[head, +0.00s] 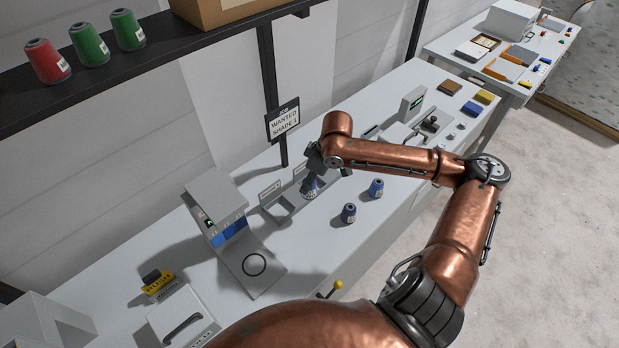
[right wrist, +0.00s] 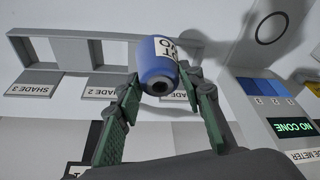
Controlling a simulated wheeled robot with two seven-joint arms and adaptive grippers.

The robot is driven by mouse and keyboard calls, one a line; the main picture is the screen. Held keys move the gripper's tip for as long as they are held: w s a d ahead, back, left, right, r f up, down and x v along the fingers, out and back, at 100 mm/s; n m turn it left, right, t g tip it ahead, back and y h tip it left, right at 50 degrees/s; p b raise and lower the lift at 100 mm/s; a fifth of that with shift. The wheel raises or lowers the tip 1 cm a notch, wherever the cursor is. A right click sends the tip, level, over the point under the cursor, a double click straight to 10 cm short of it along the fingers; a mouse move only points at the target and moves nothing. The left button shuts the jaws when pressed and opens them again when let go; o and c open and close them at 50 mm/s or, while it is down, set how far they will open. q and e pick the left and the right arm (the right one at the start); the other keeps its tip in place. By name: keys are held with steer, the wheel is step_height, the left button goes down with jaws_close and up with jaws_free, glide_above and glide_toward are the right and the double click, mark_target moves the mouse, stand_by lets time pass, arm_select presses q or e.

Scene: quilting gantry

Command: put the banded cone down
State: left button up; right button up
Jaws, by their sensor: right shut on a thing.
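My right gripper (head: 316,168) is shut on a blue cone (head: 310,187) with a white label. In the right wrist view the cone (right wrist: 158,62) sits between the green-padded fingers (right wrist: 165,98), its narrow dark-holed end toward the camera. The cone is at the grey compartment tray (head: 277,210); I cannot tell whether it touches the tray. The tray also shows in the right wrist view (right wrist: 22,68), with cards reading SHADE 3 (right wrist: 33,88) and SHADE 2 (right wrist: 98,90). A sign (head: 283,120) reads WANTED SHADE 3. My left gripper is not in view.
Two other blue cones (head: 376,188) (head: 349,213) stand right of the tray. The shade meter (head: 218,208), left of the tray, reads NO CONE (right wrist: 293,127); a black ring (head: 254,264) marks its empty plate. Red and green cones (head: 88,45) stand on the shelf above.

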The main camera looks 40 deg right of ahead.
steer(key=shift+w+d+f+p, duration=0.1)
steer(key=shift+w+d+f, duration=1.3)
steer(key=shift+f, duration=0.6)
steer(key=shift+w+d+f+p, duration=0.1)
steer(key=shift+w+d+f, duration=1.3)
steer(key=shift+f, duration=0.65)
steer(key=shift+w+d+f+p, duration=0.1)
steer(key=shift+w+d+f, duration=1.25)
steer(key=shift+f, duration=0.65)
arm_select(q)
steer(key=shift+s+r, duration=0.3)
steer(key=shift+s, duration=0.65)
arm_select(e)
steer(key=shift+w+a, duration=0.1)
steer(key=o, duration=0.9)
steer(key=shift+f, duration=0.1)
steer(key=shift+c, duration=0.2)
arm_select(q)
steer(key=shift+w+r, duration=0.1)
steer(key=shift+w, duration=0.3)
arm_select(e)
steer(key=o, duration=0.5)
steer(key=shift+c, duration=0.2)
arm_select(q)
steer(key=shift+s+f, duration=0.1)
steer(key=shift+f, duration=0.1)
arm_select(e)
steer(key=v, duration=1.2)
